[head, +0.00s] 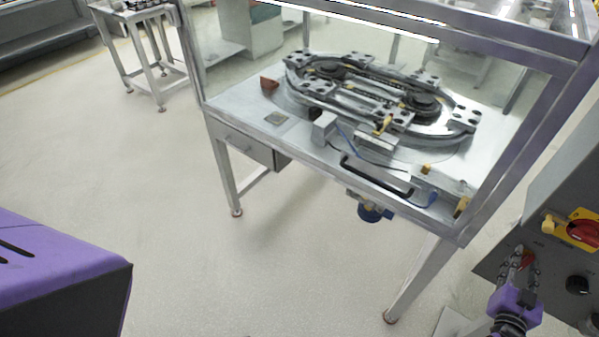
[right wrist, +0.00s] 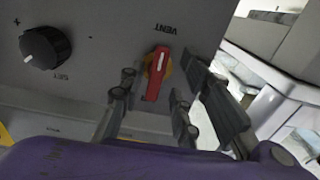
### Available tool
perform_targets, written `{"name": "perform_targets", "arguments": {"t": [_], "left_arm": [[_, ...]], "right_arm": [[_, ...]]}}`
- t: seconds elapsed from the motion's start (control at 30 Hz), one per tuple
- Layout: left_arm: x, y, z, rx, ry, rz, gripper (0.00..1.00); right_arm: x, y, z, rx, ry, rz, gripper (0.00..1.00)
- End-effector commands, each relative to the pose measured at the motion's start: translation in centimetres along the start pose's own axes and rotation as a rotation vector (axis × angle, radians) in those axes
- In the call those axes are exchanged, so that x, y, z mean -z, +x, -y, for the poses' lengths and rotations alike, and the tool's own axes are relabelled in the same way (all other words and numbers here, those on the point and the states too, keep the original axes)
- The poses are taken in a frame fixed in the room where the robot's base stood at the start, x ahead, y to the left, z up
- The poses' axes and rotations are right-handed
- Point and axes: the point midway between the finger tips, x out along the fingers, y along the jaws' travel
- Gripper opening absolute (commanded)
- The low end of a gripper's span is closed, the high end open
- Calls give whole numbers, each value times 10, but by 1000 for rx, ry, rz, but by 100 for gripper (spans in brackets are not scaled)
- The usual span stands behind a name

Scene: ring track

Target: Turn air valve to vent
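The air valve is a red handle (right wrist: 158,73) over a yellow plate on a grey panel (right wrist: 85,75), with the label VENT upside down above it in the right wrist view. The handle runs nearly up and down there, a white line on its upper part; I cannot tell which end is the pointer. My right gripper (right wrist: 160,88) is open, its dark fingers on either side of the handle with gaps, so it does not appear gripped. In the head view the right gripper (head: 519,262) is at the panel's lower left. My left gripper is out of view.
A black knob (right wrist: 45,47) sits beside the valve. In the head view a red-and-yellow switch (head: 583,230) is close to the right gripper. A metal table (head: 232,101) with an oval ring track (head: 375,95) stands left of the panel. The floor (head: 190,230) before it is clear.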

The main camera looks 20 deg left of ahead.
Motion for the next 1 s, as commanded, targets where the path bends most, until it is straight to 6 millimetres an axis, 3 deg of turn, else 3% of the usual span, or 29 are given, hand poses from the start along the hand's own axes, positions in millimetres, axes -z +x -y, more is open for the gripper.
{"name": "perform_targets", "arguments": {"t": [0.13,0.27,0.7,1.0], "left_arm": [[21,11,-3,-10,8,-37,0],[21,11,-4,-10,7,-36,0],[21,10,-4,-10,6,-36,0],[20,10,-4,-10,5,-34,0]], "right_arm": [[-1,-2,-2,-2,0,3,30],[-3,-15,-2,-2,0,4,30],[-1,-101,0,-1,0,3,30],[0,-120,1,1,0,0,30]]}}
